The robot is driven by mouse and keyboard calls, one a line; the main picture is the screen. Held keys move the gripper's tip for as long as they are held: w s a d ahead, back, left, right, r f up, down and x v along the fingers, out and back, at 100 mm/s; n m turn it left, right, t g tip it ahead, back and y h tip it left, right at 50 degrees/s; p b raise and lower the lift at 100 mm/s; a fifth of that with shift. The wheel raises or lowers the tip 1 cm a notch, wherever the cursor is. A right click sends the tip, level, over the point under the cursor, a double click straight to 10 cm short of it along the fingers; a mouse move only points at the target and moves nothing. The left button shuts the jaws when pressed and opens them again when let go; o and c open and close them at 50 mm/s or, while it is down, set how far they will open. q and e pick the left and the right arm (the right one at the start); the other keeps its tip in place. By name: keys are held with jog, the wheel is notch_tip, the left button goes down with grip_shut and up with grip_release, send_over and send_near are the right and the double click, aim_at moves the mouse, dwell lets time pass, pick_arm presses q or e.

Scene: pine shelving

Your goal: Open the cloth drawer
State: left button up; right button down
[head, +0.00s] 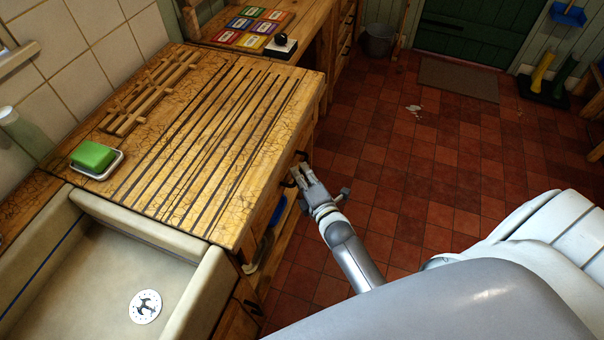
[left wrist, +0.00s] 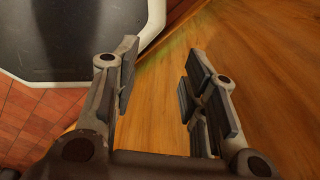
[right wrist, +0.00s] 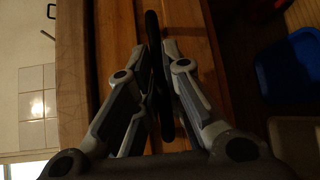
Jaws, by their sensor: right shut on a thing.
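The drawer front (right wrist: 192,30) is plain wood below the draining worktop. It carries a dark bar handle (right wrist: 152,30), which also shows in the head view (head: 289,183) beside my fingertips. My right gripper (right wrist: 158,62) is shut on this handle, its fingers on either side of the bar. In the head view the right gripper (head: 300,177) is at the worktop's right edge. I cannot tell whether the drawer stands out from the cabinet, and its inside is hidden. My left gripper (left wrist: 162,58) is open and empty over a wooden surface; it is not in the head view.
The grooved worktop (head: 225,130) bears a wooden rack (head: 150,95) and green soap (head: 93,156) on a dish. A pale sink (head: 95,265) is at the lower left. A blue thing (right wrist: 290,68) sits below the drawer. The red tiled floor (head: 400,165) is open to the right.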

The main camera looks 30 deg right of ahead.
jog(key=shift+s+d, duration=0.1)
jog(key=shift+s, duration=0.05)
jog(key=s+d+p, duration=0.1)
jog(key=s+d, duration=1.6)
jog(key=s, duration=0.2)
jog(key=shift+s+d, duration=0.35)
jog(key=shift+s, duration=0.05)
jog(key=c, duration=1.5)
grip_release()
